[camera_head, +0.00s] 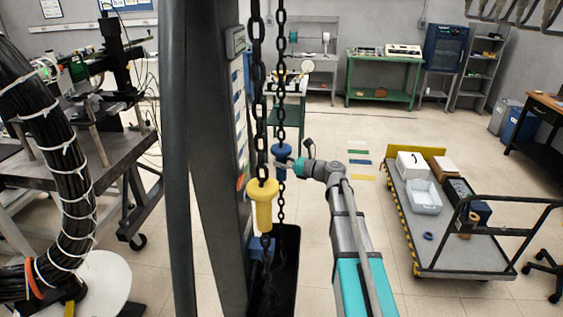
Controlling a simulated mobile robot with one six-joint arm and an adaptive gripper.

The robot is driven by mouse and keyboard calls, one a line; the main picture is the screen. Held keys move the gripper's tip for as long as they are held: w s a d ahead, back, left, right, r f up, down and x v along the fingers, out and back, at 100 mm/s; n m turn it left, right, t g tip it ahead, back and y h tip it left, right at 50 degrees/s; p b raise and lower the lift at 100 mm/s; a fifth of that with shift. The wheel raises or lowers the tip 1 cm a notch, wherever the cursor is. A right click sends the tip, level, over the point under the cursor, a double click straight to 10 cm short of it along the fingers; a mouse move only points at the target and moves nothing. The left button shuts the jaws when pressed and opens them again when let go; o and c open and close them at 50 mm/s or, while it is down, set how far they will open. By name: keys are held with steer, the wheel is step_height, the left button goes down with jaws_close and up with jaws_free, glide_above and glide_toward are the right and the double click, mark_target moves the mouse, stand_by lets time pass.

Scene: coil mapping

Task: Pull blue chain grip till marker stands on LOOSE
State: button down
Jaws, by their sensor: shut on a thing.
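Two dark chains hang in front of a grey column (216,150). The blue grip (281,149) is on the farther chain, and a yellow grip (263,203) hangs upright on the nearer chain. My gripper (284,163) reaches in from the right and is shut on the blue grip; its fingers hide the grip's middle. A strip of small labels (239,120) runs down the column's right face, with a small orange-red spot (241,182) low on it. The lettering is too small to read, so I cannot tell where the marker stands.
A dark open bin (287,275) stands below the chains. A flat cart (455,250) with boxes stands at the right, with clear floor between it and my arm. A thick black cable bundle (55,165) and a workbench (100,160) fill the left.

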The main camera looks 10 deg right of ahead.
step_height(320, 180, down, 10)
steer(key=b, duration=0.8)
steer(key=shift+r, duration=0.1)
steer(key=shift+c, duration=1)
jaws_free()
steer(key=shift+s+d, duration=0.1)
steer(key=v, duration=1.1)
steer(key=shift+s+d, duration=0.2)
steer(key=shift+d, duration=0.1)
